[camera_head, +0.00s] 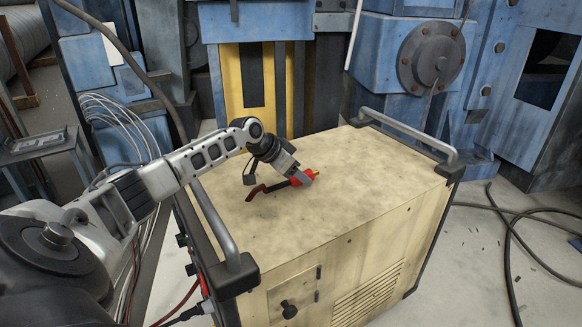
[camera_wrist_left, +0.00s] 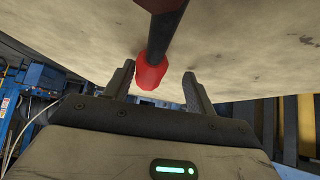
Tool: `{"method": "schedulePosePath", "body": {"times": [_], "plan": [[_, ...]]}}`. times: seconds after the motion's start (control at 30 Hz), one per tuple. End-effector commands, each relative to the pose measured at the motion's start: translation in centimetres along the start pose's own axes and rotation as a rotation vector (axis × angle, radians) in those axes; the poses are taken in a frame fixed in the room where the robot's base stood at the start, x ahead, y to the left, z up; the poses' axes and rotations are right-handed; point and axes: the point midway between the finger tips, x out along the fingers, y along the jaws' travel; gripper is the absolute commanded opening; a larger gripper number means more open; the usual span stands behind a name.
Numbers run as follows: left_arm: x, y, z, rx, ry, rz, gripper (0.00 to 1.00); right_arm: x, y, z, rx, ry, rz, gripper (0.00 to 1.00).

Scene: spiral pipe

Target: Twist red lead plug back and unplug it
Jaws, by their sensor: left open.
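A red plug (camera_head: 312,173) with a small yellowish tip is at the top of the beige cabinet (camera_head: 400,172) in the head view. A dark shaft runs left from it to a dark red bent end (camera_head: 258,191). My left gripper (camera_head: 301,179) is at the plug and partly covers it. In the left wrist view, the red plug (camera_wrist_left: 150,72) shows between the two open fingers of my left gripper (camera_wrist_left: 157,84), nearer the left finger, with a visible gap to the right one. My right gripper is not in view.
Grey metal handles (camera_head: 212,220) and (camera_head: 408,134) stand at the cabinet's left and right edges. The rest of its top is mostly bare. Dark cables (camera_head: 512,225) lie on the floor at right. Blue machinery (camera_head: 395,50) stands behind.

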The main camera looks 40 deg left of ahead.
Motion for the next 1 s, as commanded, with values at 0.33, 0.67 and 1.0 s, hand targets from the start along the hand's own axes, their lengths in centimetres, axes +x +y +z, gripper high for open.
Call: {"method": "schedulePosePath", "body": {"times": [0.33,0.67,1.0], "plan": [[-5.8,-0.1,0.1,0.006,-0.003,-0.005,0.56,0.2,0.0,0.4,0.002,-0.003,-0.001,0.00],[-13.4,0.0,0.3,0.005,-0.008,-0.005,0.56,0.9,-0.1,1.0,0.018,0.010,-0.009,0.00],[-15.6,-0.1,0.2,0.000,0.000,-0.003,0.56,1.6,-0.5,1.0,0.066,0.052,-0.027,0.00]]}}
